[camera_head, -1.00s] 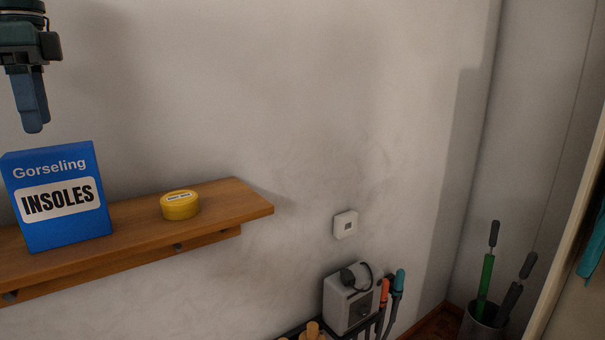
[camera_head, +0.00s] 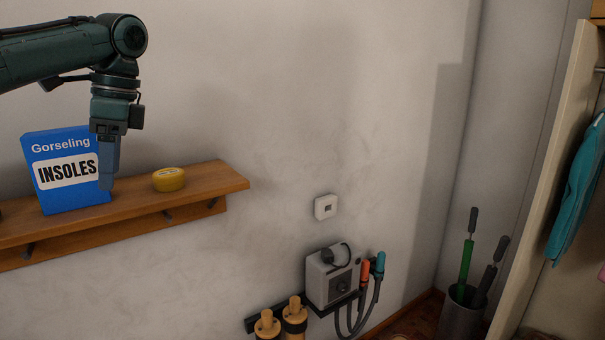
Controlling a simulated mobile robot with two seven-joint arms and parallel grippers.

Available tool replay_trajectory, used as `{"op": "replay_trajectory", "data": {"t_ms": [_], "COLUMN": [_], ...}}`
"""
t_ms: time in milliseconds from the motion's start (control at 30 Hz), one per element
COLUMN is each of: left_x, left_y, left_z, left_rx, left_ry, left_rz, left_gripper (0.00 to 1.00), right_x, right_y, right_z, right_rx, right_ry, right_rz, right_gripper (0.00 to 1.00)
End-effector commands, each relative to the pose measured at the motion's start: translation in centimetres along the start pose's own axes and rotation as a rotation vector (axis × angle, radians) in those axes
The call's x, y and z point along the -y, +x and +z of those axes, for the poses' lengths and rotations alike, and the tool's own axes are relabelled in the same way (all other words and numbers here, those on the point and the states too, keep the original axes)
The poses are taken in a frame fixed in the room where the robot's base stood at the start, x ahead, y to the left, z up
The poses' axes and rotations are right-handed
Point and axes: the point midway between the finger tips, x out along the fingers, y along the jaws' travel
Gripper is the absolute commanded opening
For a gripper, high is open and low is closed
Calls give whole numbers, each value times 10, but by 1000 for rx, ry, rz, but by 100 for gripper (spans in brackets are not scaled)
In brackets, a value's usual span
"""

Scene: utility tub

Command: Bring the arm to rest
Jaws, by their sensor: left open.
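My left gripper (camera_head: 107,178) hangs pointing down, with its arm (camera_head: 50,55) coming in from the upper left. Its fingers overlap the right edge of a blue insoles box (camera_head: 60,188) in the picture, and nothing shows held between them. The finger gap is seen edge-on. Whether the fingers touch the box cannot be told. The box stands upright on a wooden wall shelf (camera_head: 215,184). A round yellow tin (camera_head: 168,180) sits on the shelf to the right of the gripper. My right gripper is not in view.
A white wall switch (camera_head: 325,207) is right of the shelf. Below are a grey device (camera_head: 331,277) with cables, orange and teal handles, and wooden-topped items (camera_head: 295,314). An umbrella bin (camera_head: 460,314) stands in the corner. The wall between is bare.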

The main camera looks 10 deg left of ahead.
Motion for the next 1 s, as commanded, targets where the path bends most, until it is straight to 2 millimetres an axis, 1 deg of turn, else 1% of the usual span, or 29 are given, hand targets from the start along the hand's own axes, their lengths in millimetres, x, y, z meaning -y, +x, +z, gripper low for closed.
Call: {"op": "replay_trajectory", "data": {"t_ms": [33,67,167,200,267,300,367,400,467,500,567,600,667,700,767,800,900,1000], "left_x": [-2,-3,-12,-18,-31,-40,-57,-70,-91,-106,-129,-145,-170,-186,-209,-224,-257,-282], "left_y": [21,33,79,100,130,150,179,197,223,238,260,273,289,298,310,316,328,335], "left_z": [-20,-32,-73,-90,-116,-132,-155,-170,-190,-202,-220,-230,-244,-252,-263,-269,-280,-286], "left_rx": [40,61,127,148,168,174,172,162,138,116,73,39,-18,-61,-130,-177,-300,-417], "left_ry": [41,65,156,196,260,302,362,399,453,482,521,542,564,572,574,567,524,441], "left_rz": [5,4,-6,-12,-22,-28,-38,-42,-50,-54,-56,-57,-54,-51,-44,-37,-16,10], "left_gripper": [67,67,67,67,67,67,67,67,67,67,67,67,67,67,67,67,67,67], "right_x": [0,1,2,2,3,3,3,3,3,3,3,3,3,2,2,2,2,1], "right_y": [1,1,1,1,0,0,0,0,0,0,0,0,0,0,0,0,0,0], "right_z": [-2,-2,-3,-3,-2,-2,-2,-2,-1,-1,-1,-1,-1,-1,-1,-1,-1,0], "right_rx": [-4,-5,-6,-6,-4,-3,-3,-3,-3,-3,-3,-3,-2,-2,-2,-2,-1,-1], "right_ry": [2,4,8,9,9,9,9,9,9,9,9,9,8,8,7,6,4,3], "right_rz": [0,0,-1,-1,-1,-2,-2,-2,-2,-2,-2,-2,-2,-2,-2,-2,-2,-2], "right_gripper": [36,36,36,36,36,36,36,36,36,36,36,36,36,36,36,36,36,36]}}
